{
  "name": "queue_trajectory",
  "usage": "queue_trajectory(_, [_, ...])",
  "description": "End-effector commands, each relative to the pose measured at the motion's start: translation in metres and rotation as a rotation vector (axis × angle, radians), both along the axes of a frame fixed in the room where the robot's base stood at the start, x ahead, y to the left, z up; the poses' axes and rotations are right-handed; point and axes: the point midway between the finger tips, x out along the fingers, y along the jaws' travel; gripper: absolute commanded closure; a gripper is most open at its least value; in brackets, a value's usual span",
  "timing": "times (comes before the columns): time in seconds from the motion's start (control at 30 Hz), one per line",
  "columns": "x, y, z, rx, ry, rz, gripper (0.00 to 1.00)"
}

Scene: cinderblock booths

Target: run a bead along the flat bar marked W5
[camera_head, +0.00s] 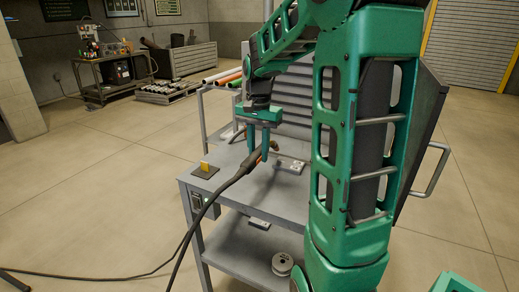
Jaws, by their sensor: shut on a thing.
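My gripper (259,150) is green and points down over the grey bench (222,187). It is shut on a welding torch (243,171) with a black body and an orange patch. The torch's tip (274,146) points right, with a brownish end, above the bench top. Its black cable (188,236) hangs over the bench's front edge to the floor. A small pale block (297,168) lies on the bench right of the torch. I cannot read a W5 mark anywhere, and no flat bar can be told for certain. My arm hides the bench's right part.
A small yellow piece on a dark plate (204,171) sits at the bench's left corner. Coloured rods (222,77) lie on a rack behind. A cart (110,72) stands far left. The left floor is mostly clear.

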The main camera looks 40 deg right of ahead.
Motion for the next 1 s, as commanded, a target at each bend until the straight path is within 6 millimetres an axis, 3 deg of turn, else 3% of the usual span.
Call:
queue_trajectory(0.53, [-0.011,-0.018,0.000,-0.001,0.000,-0.026,0.87])
queue_trajectory(1.0, [-0.047,-0.033,0.001,-0.001,0.000,-0.028,0.87])
